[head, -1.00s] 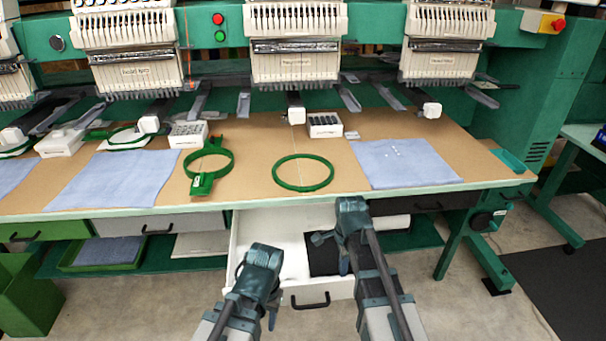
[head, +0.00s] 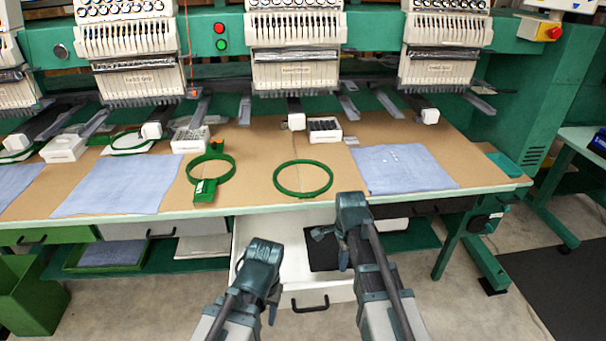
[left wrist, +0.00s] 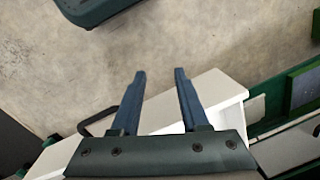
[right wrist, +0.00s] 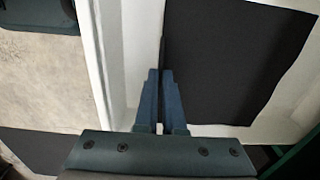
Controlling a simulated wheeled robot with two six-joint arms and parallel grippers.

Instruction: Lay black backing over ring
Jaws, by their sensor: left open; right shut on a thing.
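The plain green ring (head: 303,192) lies flat on the brown table top, with nothing on it. Black backing (head: 322,250) shows in the open white drawer below the table edge. In the right wrist view, a black sheet (right wrist: 240,60) lies flat on the drawer floor. My right gripper (right wrist: 160,72) is shut at its left edge, on a thin dark sliver of backing seen edge-on. Whether this sliver is separate from the flat sheet, I cannot tell. My left gripper (left wrist: 160,73) is open and empty over the drawer's front left.
A second green hoop with a bracket (head: 205,190) sits left of the ring. Blue cloths (head: 118,184) (head: 402,168) lie on both sides. A white box (head: 323,130) stands behind the ring. The drawer (head: 275,235) juts out below the table edge. Embroidery heads hang above.

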